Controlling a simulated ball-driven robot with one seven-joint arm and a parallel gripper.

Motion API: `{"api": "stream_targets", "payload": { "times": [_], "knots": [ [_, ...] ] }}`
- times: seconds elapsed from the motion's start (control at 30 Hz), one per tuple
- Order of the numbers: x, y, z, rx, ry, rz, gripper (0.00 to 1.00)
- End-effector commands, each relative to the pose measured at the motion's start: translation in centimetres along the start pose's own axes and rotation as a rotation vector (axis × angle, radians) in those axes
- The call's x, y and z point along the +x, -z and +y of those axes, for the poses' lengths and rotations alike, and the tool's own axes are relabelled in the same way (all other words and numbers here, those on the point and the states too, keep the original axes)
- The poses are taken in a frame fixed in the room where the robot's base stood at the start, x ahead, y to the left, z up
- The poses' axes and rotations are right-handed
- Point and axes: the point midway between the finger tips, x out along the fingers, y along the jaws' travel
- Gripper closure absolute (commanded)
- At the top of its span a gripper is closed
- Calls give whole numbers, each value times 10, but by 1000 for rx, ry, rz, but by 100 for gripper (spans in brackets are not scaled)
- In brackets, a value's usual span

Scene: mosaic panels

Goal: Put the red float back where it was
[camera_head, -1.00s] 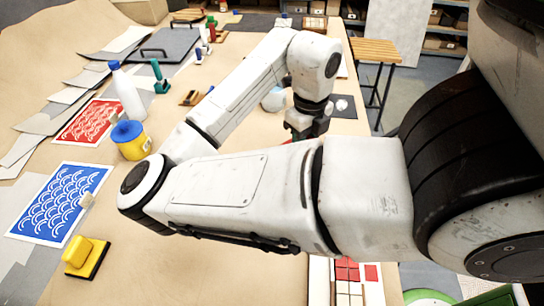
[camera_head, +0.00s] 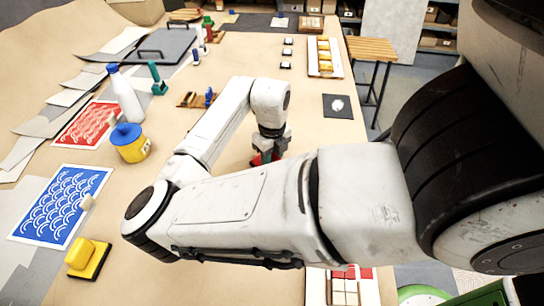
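My gripper (camera_head: 267,153) is above the table near the middle of the view, pointing down, partly hidden by my own arm. A red piece, which looks like the red float (camera_head: 257,160), shows at its fingertips and appears held. Most of the float is hidden, and I cannot tell whether it touches the table. A yellow float (camera_head: 80,252) with a dark base stands at the lower left beside the blue wave print.
A yellow pot with a blue lid (camera_head: 130,143), a white bottle (camera_head: 127,95) and a green-handled tool (camera_head: 158,80) stand at left. A tray of yellow tiles (camera_head: 311,58) lies far right; a red-and-white tile panel (camera_head: 317,288) lies near. The right-hand tabletop is mostly clear.

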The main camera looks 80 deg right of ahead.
Motion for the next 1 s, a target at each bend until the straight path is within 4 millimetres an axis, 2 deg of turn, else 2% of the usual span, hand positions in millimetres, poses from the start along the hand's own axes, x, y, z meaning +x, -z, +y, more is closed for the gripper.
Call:
{"api": "stream_targets", "payload": {
  "times": [0.33, 0.37, 0.6, 0.87, 1.0],
  "knots": [
    [4, 0, 0, 0, 0, -1, 94],
    [3, 0, 0, 0, 0, -1, 67],
    [3, 0, 0, 0, 0, -1, 44],
    [1, 0, 0, 0, 0, -1, 44],
    [-8, -1, 0, 0, 0, -3, 44]
  ]
}}
